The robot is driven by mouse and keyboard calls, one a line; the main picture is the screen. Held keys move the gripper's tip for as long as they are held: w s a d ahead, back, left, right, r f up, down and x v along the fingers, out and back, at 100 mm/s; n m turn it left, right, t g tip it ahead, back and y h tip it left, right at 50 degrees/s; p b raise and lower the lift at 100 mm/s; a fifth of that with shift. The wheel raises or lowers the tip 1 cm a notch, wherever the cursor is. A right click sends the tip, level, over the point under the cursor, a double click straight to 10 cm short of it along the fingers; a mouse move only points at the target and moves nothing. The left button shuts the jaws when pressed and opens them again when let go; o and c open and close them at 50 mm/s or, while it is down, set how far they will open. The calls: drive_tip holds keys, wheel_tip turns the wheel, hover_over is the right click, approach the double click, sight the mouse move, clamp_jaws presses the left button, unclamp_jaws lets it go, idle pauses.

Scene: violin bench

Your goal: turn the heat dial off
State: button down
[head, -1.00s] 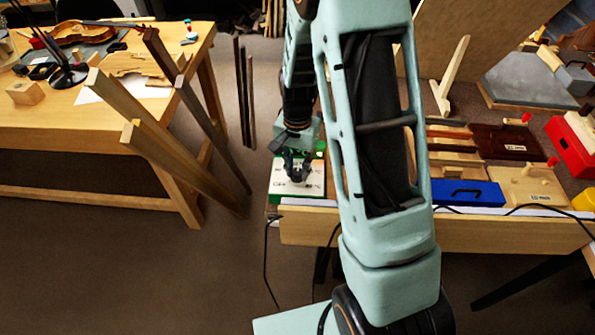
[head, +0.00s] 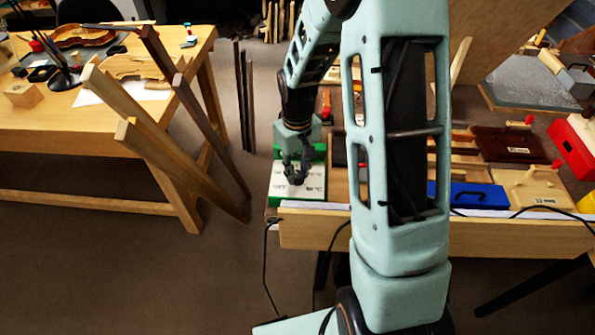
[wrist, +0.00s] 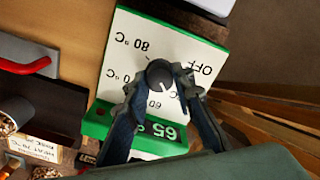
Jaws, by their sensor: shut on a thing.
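The heat dial (wrist: 159,74) is a small dark round knob on a white panel (wrist: 190,38). The panel is marked OFF, 60 and 80 °C and appears upside down in the wrist view. A short white mark on the knob points down-right, not at OFF. A green-framed display (wrist: 165,131) reads 65. My gripper (wrist: 158,80) is shut on the dial, a finger on each side. In the head view my gripper (head: 297,176) is low over the white top of the green box (head: 281,196); it hides the dial there.
A dark box with a red handle (wrist: 25,66) and a labelled container (wrist: 30,148) lie left of the panel in the wrist view. In the head view, wooden posts (head: 175,160) lean left of the box. A blue case (head: 468,194) is to the right.

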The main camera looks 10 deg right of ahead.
sight(297, 174)
drive_tip(key=shift+n, duration=1.2)
drive_tip(key=c, duration=1.7)
unclamp_jaws()
drive_tip(key=shift+o, duration=0.2)
wheel_tip(297, 174, up, 12)
